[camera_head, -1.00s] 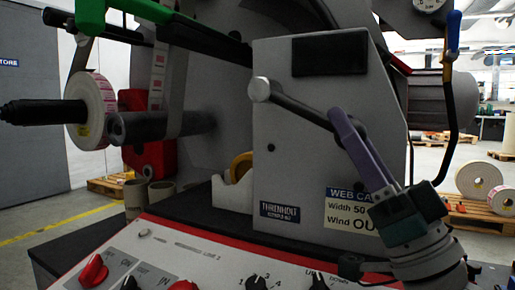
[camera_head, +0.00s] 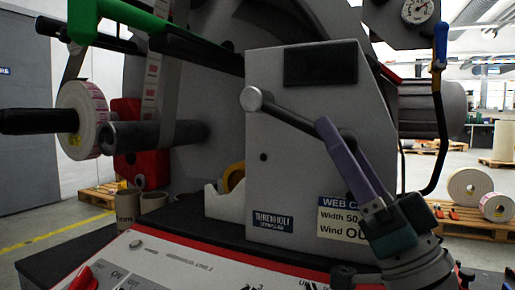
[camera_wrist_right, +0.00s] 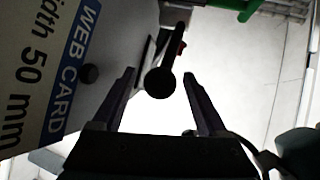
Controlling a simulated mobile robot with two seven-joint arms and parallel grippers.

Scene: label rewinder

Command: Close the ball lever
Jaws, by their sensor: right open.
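The ball lever (camera_head: 285,114) is a dark rod on the grey machine panel. It runs from a light grey round hub (camera_head: 252,99) down to the right, behind my right gripper (camera_head: 334,128). In the right wrist view its dark round ball end (camera_wrist_right: 160,83) lies between the two fingertips of the right gripper (camera_wrist_right: 159,75), with visible gaps on both sides. The right gripper is open. My left gripper is in neither view.
A blue-tipped curved black handle (camera_head: 441,60) rises right of the panel. A label roll (camera_head: 82,118) sits on a spindle at left. A red-edged control board (camera_head: 190,262) lies below. Pallets with rolls (camera_head: 470,190) stand on the floor behind at right.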

